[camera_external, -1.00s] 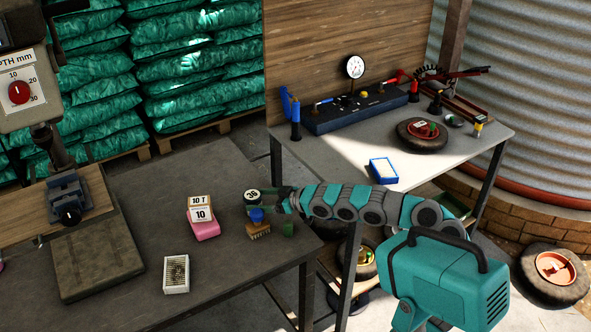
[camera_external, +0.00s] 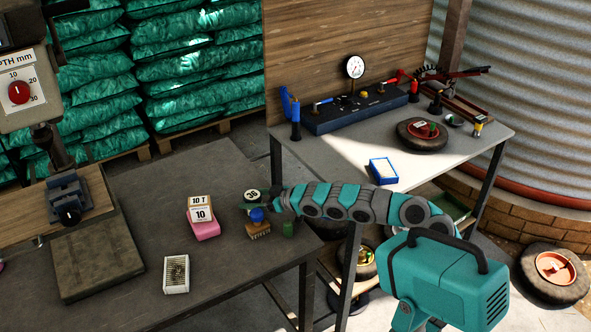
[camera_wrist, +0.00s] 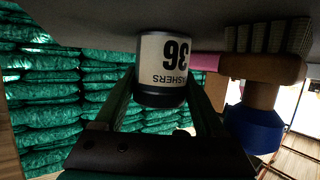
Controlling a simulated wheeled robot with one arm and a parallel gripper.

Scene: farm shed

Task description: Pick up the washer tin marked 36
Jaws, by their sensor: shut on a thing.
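The washer tin marked 36 (camera_external: 250,195) is at the right part of the dark bench, near its back edge, with its numbered white face toward the camera. In the wrist view the tin (camera_wrist: 163,62) shows its white label with "36" and "WASHERS" upside down, between the two fingers. My gripper (camera_external: 258,204) reaches it from the right and is shut on it; in the wrist view my gripper (camera_wrist: 160,98) has a finger on each side of the tin. Whether the tin's base touches the bench is hard to tell.
A brush with a blue knob (camera_external: 257,224) stands right beside the tin, and a small green cylinder (camera_external: 288,228) is to its right. A pink-based 10 T block (camera_external: 205,229) and a white tray (camera_external: 177,274) lie left. A drill press base (camera_external: 95,255) stands farther left.

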